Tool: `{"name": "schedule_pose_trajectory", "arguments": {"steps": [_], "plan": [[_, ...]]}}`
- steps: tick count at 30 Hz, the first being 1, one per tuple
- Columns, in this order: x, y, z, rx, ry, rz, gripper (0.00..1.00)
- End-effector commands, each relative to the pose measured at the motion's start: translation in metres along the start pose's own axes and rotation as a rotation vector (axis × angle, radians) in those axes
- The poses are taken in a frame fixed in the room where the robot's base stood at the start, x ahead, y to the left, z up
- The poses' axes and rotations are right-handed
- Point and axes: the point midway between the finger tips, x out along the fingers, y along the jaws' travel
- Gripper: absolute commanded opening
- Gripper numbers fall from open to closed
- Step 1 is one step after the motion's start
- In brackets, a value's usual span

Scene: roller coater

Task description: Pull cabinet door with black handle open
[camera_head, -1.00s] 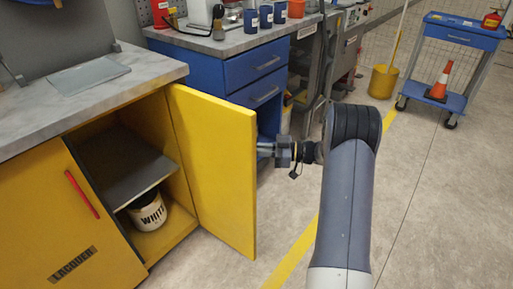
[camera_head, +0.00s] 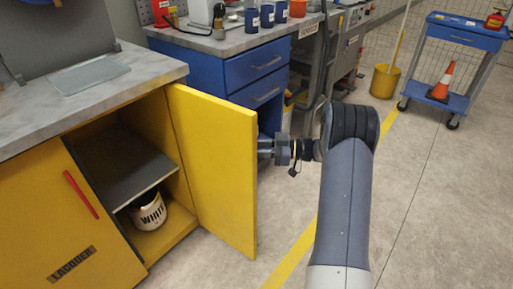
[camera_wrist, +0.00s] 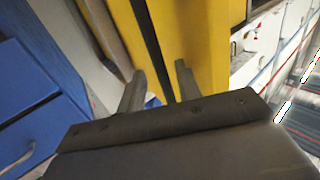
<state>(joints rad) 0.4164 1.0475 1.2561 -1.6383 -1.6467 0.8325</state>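The yellow cabinet door (camera_head: 213,165) stands swung wide open, out from the cabinet. Its handle side is turned away from the head camera. In the wrist view the black handle (camera_wrist: 149,35) runs as a dark bar down the yellow door face (camera_wrist: 205,45). My gripper (camera_head: 262,148) is beside the door's outer edge, partly hidden behind it in the head view. In the wrist view my gripper (camera_wrist: 160,68) has its two fingers apart, one on each side of the handle, with yellow showing in the gaps.
Inside the open cabinet are a grey shelf (camera_head: 122,165) and a white bucket (camera_head: 150,210). A shut yellow door with a red handle (camera_head: 81,194) is at left. A blue drawer unit (camera_head: 250,68) stands behind the open door. The floor (camera_head: 440,210) at right is clear.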

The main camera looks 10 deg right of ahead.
Motion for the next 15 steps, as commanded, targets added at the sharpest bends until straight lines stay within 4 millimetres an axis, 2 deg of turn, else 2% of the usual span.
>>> {"name": "schedule_pose_trajectory", "arguments": {"steps": [4, 7, 15], "plan": [[-0.003, 0.0, 0.0, 0.001, 0.0, 0.001, 0.33], [-0.013, 0.001, 0.0, 0.001, 0.0, 0.003, 0.33], [-0.067, 0.001, -0.001, 0.001, 0.001, 0.003, 0.33]]}}
